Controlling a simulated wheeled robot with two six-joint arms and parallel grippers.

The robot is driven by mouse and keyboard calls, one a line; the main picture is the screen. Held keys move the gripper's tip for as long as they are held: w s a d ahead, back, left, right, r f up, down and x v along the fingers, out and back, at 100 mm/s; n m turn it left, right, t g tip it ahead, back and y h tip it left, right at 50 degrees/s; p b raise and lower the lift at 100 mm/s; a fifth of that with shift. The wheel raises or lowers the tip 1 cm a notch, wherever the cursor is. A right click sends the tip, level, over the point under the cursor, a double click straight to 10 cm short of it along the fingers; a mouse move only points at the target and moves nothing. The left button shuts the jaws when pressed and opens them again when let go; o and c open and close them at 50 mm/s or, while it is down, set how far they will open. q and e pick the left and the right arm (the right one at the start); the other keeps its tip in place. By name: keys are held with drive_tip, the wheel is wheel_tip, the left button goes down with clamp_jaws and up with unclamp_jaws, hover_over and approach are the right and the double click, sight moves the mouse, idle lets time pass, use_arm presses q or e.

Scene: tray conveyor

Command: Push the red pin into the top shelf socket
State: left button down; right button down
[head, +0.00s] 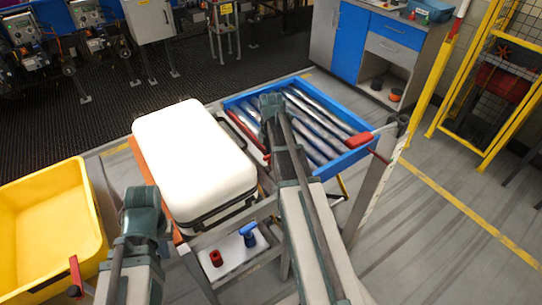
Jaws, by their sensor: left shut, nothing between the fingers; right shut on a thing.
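My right gripper (272,104) is over the left part of the blue-framed roller tray, with its arm coming up from the bottom. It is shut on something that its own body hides. My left gripper (141,198) is shut and empty, in front of the white case's left side. A small red piece (216,258) stands on the pale lower shelf (232,270), beside a blue T-topped piece (248,236). I cannot tell whether the red piece is the pin or a socket. No top shelf socket can be made out.
A large white case (192,160) lies left of the blue roller tray (356,158). A red block (359,140) is at the tray's right corner. A yellow bin (45,215) is at left. A blue and grey cabinet (350,45) and yellow cage (480,90) stand behind.

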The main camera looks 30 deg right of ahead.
drive_tip(key=shift+f+b, duration=1)
drive_tip(key=shift+f, duration=0.05)
drive_tip(key=c, duration=0.7)
unclamp_jaws()
drive_tip(key=shift+r, duration=0.1)
drive_tip(key=shift+r, duration=0.1)
wheel_tip(320, 180, up, 14)
drive_tip(key=p, duration=1.4)
drive_tip(key=shift+f, duration=0.2)
